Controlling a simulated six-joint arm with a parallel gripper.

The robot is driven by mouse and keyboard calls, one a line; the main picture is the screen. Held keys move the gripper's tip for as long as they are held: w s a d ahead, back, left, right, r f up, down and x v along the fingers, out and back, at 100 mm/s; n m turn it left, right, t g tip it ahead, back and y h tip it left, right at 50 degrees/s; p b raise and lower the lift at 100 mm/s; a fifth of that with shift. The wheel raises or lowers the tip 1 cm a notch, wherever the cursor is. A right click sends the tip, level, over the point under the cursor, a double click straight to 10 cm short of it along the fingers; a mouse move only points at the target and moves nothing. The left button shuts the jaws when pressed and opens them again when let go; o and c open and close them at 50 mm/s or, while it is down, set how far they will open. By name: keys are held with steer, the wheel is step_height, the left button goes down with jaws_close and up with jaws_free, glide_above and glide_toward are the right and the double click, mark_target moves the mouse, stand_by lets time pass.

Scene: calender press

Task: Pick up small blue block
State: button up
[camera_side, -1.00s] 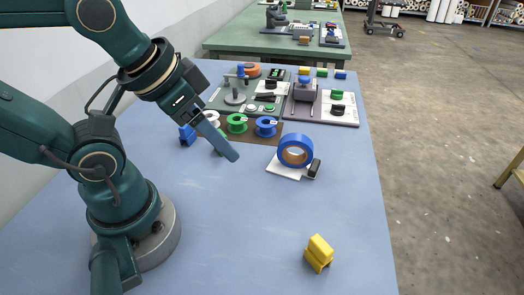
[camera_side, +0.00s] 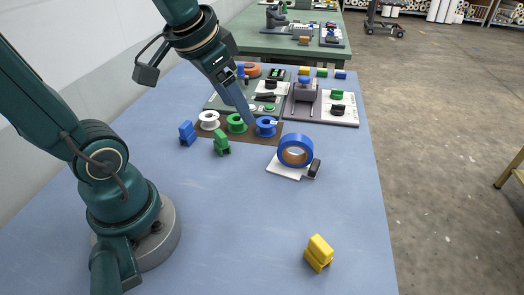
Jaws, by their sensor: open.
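A small blue block (camera_side: 341,74) lies at the back right of the near table, at the end of a row with a small yellow block (camera_side: 304,70) and a small green block (camera_side: 322,72). A larger blue block (camera_side: 187,133) stands at the left, beside the white spool. My gripper (camera_side: 246,118) is open and points down over the green and blue spools, well short of the small blue block. Only one finger shows clearly, and I see nothing held in it.
White, green (camera_side: 237,123) and blue (camera_side: 266,126) spools stand on a brown mat. A green notched block (camera_side: 221,142) is in front of them. A blue tape roll (camera_side: 296,151), a purple-grey press (camera_side: 306,90) and a yellow block (camera_side: 319,253) stand apart. The front middle is clear.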

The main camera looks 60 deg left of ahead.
mark_target(185, 124)
steer(key=a+f+n+g, duration=0.1)
steer(key=a, duration=0.3)
steer(key=w+a+f+n+g, duration=0.1)
steer(key=a+f, duration=0.1)
steer(key=a, duration=0.2)
steer(key=w+a+f+n+g, duration=0.1)
steer(key=a+f, duration=0.1)
steer(key=a, duration=0.3)
steer(key=shift+f+n, duration=0.15)
steer(key=shift+n, duration=0.15)
steer(key=s+a+f+n, duration=0.1)
steer(key=a+f, duration=0.1)
steer(key=s+a+f+n+g, duration=0.1)
steer(key=s+a+f, duration=0.1)
steer(key=a, duration=0.1)
steer(key=s+a+f+n+h, duration=0.1)
steer(key=s+a+f, duration=0.1)
steer(key=shift+s+a+f+n+g, duration=0.25)
steer(key=shift+f+n+g, duration=0.05)
steer(key=shift+f+g, duration=0.1)
steer(key=shift+s+f, duration=0.1)
steer(key=shift+f, duration=2.4)
jaws_close()
